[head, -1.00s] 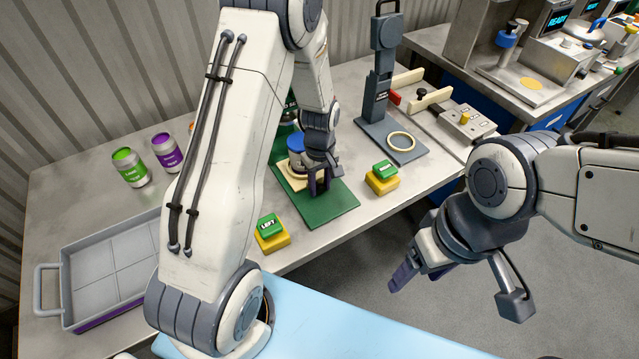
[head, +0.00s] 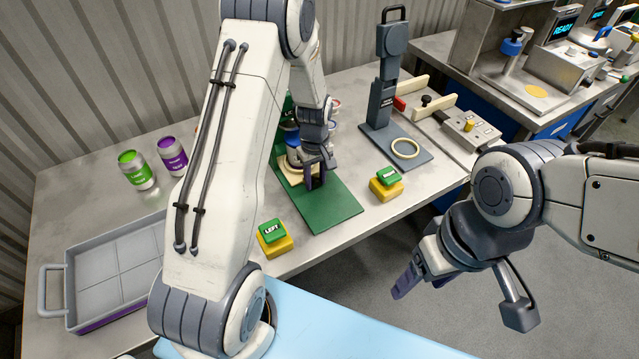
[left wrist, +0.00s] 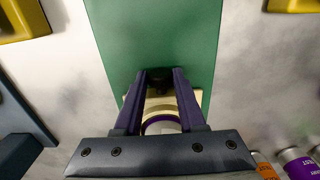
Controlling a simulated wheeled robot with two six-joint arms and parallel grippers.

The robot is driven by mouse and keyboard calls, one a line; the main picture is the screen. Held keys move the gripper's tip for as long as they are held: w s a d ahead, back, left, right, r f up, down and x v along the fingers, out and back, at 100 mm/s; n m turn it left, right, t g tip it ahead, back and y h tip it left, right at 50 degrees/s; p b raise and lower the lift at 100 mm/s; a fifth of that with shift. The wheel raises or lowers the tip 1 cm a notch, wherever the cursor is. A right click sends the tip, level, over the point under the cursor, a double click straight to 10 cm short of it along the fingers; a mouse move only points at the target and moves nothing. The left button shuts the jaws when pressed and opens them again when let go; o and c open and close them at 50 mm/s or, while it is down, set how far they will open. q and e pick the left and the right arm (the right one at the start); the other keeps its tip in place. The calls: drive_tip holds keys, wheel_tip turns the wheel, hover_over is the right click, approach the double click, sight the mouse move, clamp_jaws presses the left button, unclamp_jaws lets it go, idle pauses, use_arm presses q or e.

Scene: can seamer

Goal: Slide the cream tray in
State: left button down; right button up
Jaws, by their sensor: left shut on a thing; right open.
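The cream tray (head: 288,174) lies on the green base plate (head: 335,207) of the left machine. My left arm hides much of it in the head view. My left gripper (head: 314,183) is shut at the tray's front end. In the left wrist view its purple fingers (left wrist: 160,74) close on a small dark knob (left wrist: 159,82) at the tray's end, with the cream tray (left wrist: 163,103) behind it carrying a pale round ring. A blue part (head: 291,137) stands above the tray, partly hidden. My right gripper (head: 462,288) is open and empty, in front of the table.
Green-topped buttons on yellow bases stand left (head: 272,238) and right (head: 386,183) of the green plate. A grey machine (head: 390,100) with a cream ring is to the right. Green (head: 135,170) and purple (head: 172,155) cans and a grey tray (head: 70,290) are left.

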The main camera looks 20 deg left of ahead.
use_arm(q)
drive_tip(key=shift+w, duration=0.15)
drive_tip(key=c, duration=0.5)
unclamp_jaws()
wheel_tip(320, 180, up, 11)
drive_tip(key=shift+f+b, duration=0.2)
drive_tip(key=shift+b, duration=0.25)
